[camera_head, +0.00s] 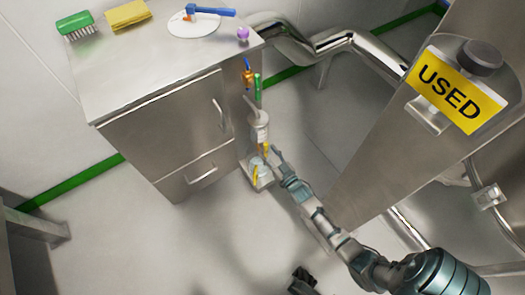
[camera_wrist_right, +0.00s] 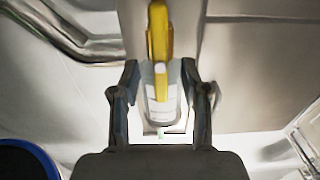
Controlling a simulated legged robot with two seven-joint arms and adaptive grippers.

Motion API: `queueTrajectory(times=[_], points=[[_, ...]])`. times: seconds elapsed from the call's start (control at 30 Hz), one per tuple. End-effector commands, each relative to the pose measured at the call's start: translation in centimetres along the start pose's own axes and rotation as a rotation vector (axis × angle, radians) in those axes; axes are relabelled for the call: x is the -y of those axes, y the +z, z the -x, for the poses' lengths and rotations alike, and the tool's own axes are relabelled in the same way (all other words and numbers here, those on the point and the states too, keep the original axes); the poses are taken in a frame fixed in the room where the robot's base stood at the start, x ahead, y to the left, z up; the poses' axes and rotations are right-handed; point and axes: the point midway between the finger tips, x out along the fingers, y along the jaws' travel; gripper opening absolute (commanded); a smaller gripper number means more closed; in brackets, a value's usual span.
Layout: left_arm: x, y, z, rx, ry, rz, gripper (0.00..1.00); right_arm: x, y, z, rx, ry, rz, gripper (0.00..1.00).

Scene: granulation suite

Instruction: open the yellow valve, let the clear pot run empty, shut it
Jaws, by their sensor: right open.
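The clear pot (camera_head: 259,129) is a pale, whitish cylinder standing upright at the right side of the steel cabinet. The yellow valve (camera_head: 263,150) is just below it. In the right wrist view the yellow valve (camera_wrist_right: 159,38) is a long upright handle, with a pale labelled cylinder (camera_wrist_right: 162,103) behind its lower end. My right gripper (camera_head: 271,158) is beside the valve. Its fingers are apart in the wrist view (camera_wrist_right: 160,72), one on each side of the handle's lower part, with gaps showing. The pot's liquid level is too small to tell. A dark part at the bottom edge may be my left gripper (camera_head: 303,279).
A steel cabinet (camera_head: 170,125) stands left of the pot, with a green brush (camera_head: 77,25) and yellow sponge (camera_head: 126,14) on top. A large steel vessel with a yellow USED sign (camera_head: 448,90) stands right. A steel pipe (camera_head: 340,42) runs behind. The floor at front left is clear.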

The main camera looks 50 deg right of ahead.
Motion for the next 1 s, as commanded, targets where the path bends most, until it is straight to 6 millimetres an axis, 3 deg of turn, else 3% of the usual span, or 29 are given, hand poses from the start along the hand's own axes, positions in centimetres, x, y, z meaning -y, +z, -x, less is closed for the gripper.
queueTrajectory(times=[0.4, 0.6, 1.0], points=[[0.06, 0.43, -0.15, -0.009, 0.003, 0.000, 0.30, -0.01, -0.12, -1.11, 0.000, 0.000, 0.000, 0.46], [0.07, 0.42, -0.15, -0.009, 0.003, -0.001, 0.30, -0.01, -0.09, -1.08, 0.000, 0.000, 0.000, 0.00], [0.04, 0.19, -0.38, -0.013, 0.003, 0.000, 0.30, -0.08, -0.16, -1.08, -0.001, 0.000, -0.038, 0.00]])
